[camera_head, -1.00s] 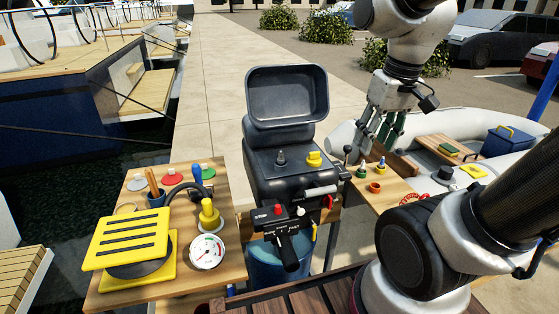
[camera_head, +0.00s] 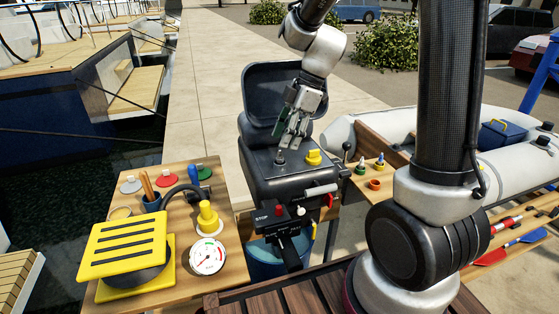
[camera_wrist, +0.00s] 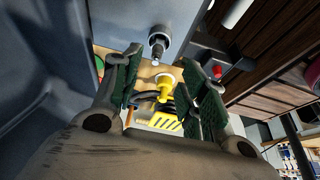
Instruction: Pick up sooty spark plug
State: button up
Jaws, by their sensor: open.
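The sooty spark plug (camera_head: 280,157) is a small dark upright piece on top of the black outboard motor (camera_head: 262,185), left of a yellow cap (camera_head: 313,157). My gripper (camera_head: 293,145) is open and empty, with its fingers pointing down just above and slightly right of the plug. In the wrist view the grey plug (camera_wrist: 158,44) shows near the top, beyond the fingertips of my gripper (camera_wrist: 162,62). The plug appears apart from the fingers. The gap between them in depth is hard to judge.
The raised black cowl (camera_head: 262,90) stands behind my gripper. A side board (camera_head: 395,188) at right holds two small plugs and an orange cup. A lever rises right of the motor.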

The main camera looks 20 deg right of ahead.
aim_at(280, 149)
jog(key=x, duration=0.5)
jog(key=shift+w+d+f, duration=0.1)
jog(key=shift+w+f, duration=0.2)
jog(key=shift+w, duration=0.05)
grip_shut()
